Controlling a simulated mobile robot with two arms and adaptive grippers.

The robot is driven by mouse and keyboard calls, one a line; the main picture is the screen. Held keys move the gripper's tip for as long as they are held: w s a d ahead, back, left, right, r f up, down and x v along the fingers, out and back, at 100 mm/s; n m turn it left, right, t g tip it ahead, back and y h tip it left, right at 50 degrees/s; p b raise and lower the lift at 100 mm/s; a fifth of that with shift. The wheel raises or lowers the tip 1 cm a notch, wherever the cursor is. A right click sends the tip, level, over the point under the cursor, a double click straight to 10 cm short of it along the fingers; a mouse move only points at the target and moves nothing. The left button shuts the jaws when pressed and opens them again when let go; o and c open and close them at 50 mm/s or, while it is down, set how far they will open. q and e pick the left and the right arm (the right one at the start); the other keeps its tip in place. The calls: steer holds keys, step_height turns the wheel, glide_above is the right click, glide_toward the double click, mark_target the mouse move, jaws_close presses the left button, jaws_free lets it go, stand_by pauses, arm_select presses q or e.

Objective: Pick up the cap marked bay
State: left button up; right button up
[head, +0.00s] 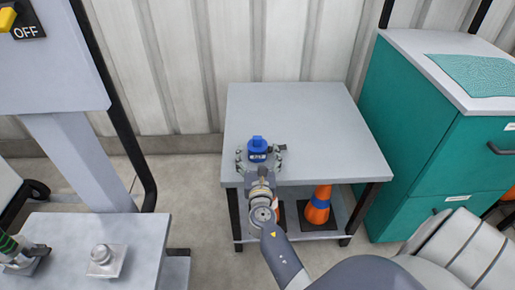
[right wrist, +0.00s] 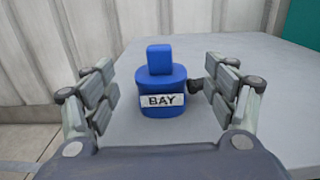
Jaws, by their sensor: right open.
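The blue cap (head: 257,146) stands upright on the grey table (head: 310,115), near its front left part. In the right wrist view the blue cap (right wrist: 161,84) shows a white label reading BAY and a smaller block on top. My right gripper (head: 259,158) is open around the cap. In the right wrist view its fingers (right wrist: 158,88) stand on either side of the cap, with a gap on the left.
A teal cabinet (head: 425,130) stands right of the table. Orange cones (head: 317,208) with blue bands sit on the shelf below. A grey stand with a metal fitting (head: 105,259) is at the lower left. The tabletop behind the cap is clear.

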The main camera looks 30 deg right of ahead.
mark_target(258, 144)
steer(key=x, duration=0.5)
steer(key=shift+r, duration=0.1)
steer(key=c, duration=1.3)
